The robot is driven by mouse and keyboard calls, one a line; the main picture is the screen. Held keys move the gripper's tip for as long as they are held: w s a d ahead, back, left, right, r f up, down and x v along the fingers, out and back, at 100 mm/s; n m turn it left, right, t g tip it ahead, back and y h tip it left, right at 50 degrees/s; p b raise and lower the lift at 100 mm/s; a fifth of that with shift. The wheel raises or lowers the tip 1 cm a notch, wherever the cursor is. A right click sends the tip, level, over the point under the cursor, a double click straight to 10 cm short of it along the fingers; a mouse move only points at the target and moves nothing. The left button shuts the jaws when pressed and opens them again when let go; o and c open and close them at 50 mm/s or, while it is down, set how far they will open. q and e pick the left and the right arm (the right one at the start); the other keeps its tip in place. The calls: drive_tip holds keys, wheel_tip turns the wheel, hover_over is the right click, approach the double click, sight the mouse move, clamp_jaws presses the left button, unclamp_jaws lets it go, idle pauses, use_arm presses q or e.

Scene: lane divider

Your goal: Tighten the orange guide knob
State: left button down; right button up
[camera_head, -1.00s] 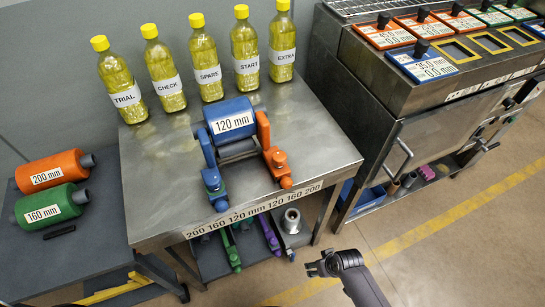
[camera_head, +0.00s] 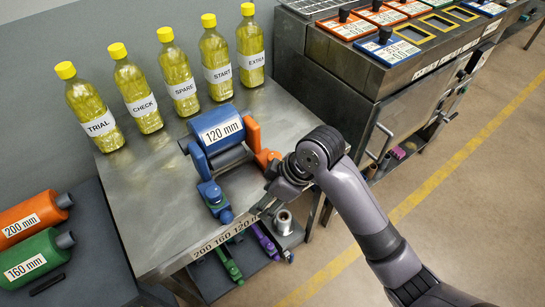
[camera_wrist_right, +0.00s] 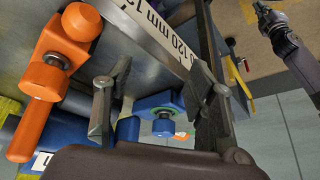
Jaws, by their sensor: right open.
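The orange guide (camera_head: 262,157) stands at the right side of the blue 120 mm roller (camera_head: 223,131), partly hidden by my right gripper (camera_head: 275,193). In the right wrist view the orange guide's round knob (camera_wrist_right: 43,81) is at the left, outside the fingers. My right gripper (camera_wrist_right: 160,72) is open there, with its two fingers apart. The blue guide (camera_wrist_right: 160,103) shows between the fingers, farther off. It also shows in the head view (camera_head: 212,197), left of the gripper. My left gripper (camera_wrist_right: 272,20) seems to show at the upper right of the wrist view; its jaws are unclear.
Several yellow bottles (camera_head: 181,83) stand along the back of the metal table (camera_head: 125,190). Orange and green rollers (camera_head: 30,257) lie on a lower bench at left. A machine (camera_head: 335,60) stands at right. Spare guides lie on a shelf below.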

sight(273, 156)
drive_tip(key=w+d+r+n+g+h, duration=0.1)
drive_tip(key=w+r+n+h, duration=0.3)
drive_tip(key=r, duration=0.5)
drive_tip(key=w+r+n+h, duration=0.1)
drive_tip(key=w+r+n, duration=0.4)
drive_tip(key=r, duration=0.5)
drive_tip(key=shift+m, duration=0.5)
drive_tip(key=f, duration=0.5)
drive_tip(key=w+f, duration=0.1)
drive_tip(key=f, duration=1.1)
drive_tip(key=shift+w+d+f+p, duration=0.15)
drive_tip(key=shift+f+p, duration=0.05)
drive_tip(key=shift+p, duration=0.2)
drive_tip(key=shift+c, duration=0.5)
drive_tip(key=c, duration=1.1)
